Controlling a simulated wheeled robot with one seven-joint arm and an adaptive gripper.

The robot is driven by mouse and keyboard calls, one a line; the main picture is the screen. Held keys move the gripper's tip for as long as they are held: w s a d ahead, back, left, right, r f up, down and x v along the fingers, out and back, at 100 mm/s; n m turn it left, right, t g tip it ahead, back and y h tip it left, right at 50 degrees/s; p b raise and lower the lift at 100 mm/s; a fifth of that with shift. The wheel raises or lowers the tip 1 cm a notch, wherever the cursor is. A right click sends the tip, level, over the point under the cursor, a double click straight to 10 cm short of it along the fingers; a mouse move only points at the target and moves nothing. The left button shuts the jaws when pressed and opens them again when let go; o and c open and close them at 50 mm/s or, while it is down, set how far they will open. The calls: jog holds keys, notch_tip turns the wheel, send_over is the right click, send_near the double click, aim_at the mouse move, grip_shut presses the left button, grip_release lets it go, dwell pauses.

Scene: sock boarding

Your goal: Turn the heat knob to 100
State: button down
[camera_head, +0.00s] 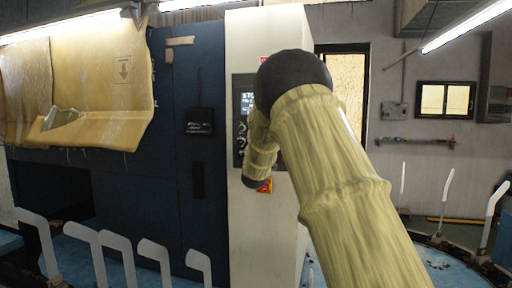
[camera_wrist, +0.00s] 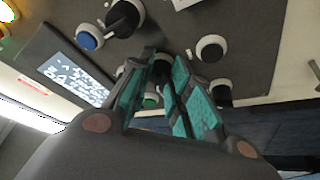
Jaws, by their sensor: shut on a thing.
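My gripper (camera_wrist: 166,76) reaches up to the control panel in the wrist view, its teal-padded fingers closed around a dark knob (camera_wrist: 161,70) on the panel face. The fingers cover most of this knob, so its pointer and setting cannot be read, nor can any label naming it as the heat knob. A lit display (camera_wrist: 76,78) sits to its left, its text tilted and too small to read. In the head view my arm hides the gripper and the right part of the control panel (camera_head: 238,155).
Close around the fingers are a large black knob (camera_wrist: 124,17), a blue button (camera_wrist: 87,40), a green button (camera_wrist: 151,101), and a white-ringed dark button (camera_wrist: 211,49). In the head view, white sock boards (camera_head: 153,252) stand at the lower left.

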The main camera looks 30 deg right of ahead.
jog(key=shift+f, duration=0.15)
jog(key=c, duration=1.3)
grip_release()
jog(key=v, duration=1.2)
